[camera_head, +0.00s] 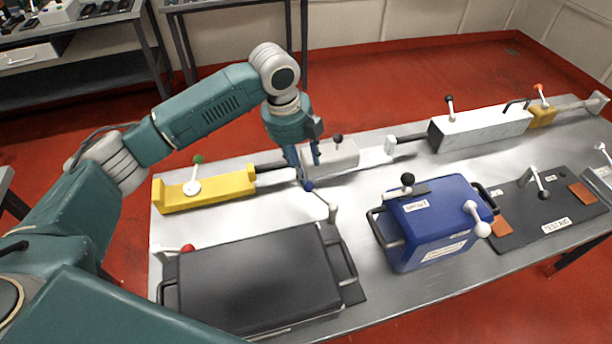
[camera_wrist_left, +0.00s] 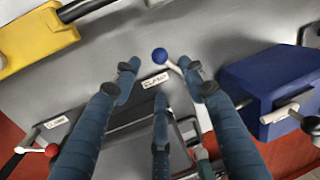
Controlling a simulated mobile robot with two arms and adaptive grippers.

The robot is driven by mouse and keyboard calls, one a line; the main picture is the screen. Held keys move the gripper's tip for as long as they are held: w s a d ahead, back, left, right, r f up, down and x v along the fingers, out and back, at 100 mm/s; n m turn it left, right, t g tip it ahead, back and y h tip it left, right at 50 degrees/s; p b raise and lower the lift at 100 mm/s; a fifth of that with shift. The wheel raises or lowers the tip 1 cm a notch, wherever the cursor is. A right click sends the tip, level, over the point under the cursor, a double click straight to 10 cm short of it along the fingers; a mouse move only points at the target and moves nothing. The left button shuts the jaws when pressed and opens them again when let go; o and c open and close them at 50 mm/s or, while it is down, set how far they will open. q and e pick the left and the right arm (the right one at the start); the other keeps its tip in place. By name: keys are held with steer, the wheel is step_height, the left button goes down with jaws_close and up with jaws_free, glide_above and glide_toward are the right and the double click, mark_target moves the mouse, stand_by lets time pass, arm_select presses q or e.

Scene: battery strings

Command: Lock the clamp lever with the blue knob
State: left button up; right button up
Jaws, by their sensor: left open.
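The clamp lever with the blue knob (camera_head: 309,186) stands at the back right corner of the dark case, its pale arm (camera_head: 333,211) running toward the near right. My left gripper (camera_head: 309,172) is just above and behind the knob, fingers pointing down. In the left wrist view the blue knob (camera_wrist_left: 160,55) shows between and slightly beyond the spread fingertips of my left gripper (camera_wrist_left: 163,80). The fingers are open and nothing is held. A small label (camera_wrist_left: 155,80) lies beside the lever. My right gripper is not in view.
A dark case (camera_head: 250,280) and a blue battery box (camera_head: 430,235) stand on the metal table. A yellow block (camera_head: 205,188) with a green-knob lever and a white block (camera_head: 330,157) lie behind. A red-knob lever (camera_head: 187,248) is at the left.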

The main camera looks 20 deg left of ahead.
mark_target(308, 184)
arm_select(q)
steer(key=f, duration=0.3)
steer(key=shift+d+f+p, duration=0.15)
steer(key=shift+d+p, duration=0.1)
steer(key=shift+p, duration=0.05)
steer(key=f, duration=0.2)
steer(key=w+f, duration=0.1)
steer(key=f, duration=0.1)
steer(key=shift+d+p, duration=0.2)
steer(key=shift+p, duration=0.15)
steer(key=shift+w+d+f, duration=0.1)
steer(key=shift+f, duration=0.4)
jaws_close()
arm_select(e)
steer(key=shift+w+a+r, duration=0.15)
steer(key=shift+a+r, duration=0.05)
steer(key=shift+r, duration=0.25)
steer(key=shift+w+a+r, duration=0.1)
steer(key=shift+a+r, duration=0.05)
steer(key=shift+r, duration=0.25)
